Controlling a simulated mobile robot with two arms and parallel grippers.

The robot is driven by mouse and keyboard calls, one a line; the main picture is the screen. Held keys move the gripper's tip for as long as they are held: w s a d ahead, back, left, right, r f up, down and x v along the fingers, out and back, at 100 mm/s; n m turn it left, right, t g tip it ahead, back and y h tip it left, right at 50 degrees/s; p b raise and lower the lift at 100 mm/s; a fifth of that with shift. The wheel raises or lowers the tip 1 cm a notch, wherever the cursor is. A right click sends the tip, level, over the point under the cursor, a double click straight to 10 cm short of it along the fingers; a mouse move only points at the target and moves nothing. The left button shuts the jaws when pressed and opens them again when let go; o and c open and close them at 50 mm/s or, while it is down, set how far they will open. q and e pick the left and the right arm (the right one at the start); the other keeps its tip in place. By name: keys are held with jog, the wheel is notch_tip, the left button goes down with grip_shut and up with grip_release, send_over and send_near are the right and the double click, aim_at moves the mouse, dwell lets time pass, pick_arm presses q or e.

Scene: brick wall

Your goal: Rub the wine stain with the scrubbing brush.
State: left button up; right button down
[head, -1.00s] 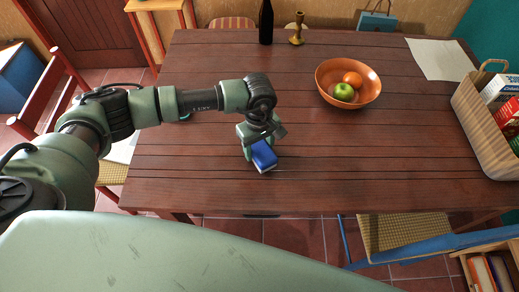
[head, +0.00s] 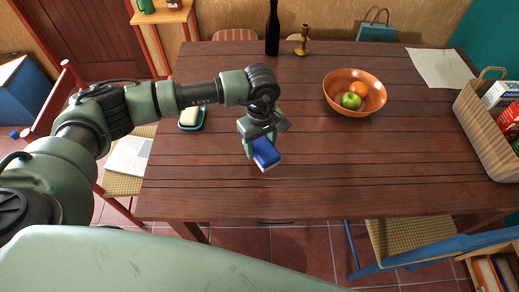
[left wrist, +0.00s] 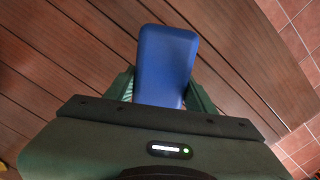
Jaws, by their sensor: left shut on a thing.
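The scrubbing brush (head: 266,153) has a blue body with a pale edge along its underside. My left gripper (head: 260,140) is shut on it, above the near middle part of the wooden table (head: 330,160). In the left wrist view the blue top of the brush (left wrist: 165,62) sticks out between the green fingers (left wrist: 161,90). I cannot tell whether its underside touches the table. I see no wine stain on the bare tabletop; the arm and brush hide part of it. My right gripper is out of view.
A teal dish with a cream block (head: 190,117) lies at the table's left, beside my arm. A dark bottle (head: 272,28) and brass candlestick (head: 303,40) stand at the back. An orange fruit bowl (head: 340,101), white paper (head: 440,68) and basket (head: 485,130) are rightward.

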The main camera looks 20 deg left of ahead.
pick_arm(q)
jog(key=shift+r+p, duration=0.3)
jog(key=shift+r, duration=0.85)
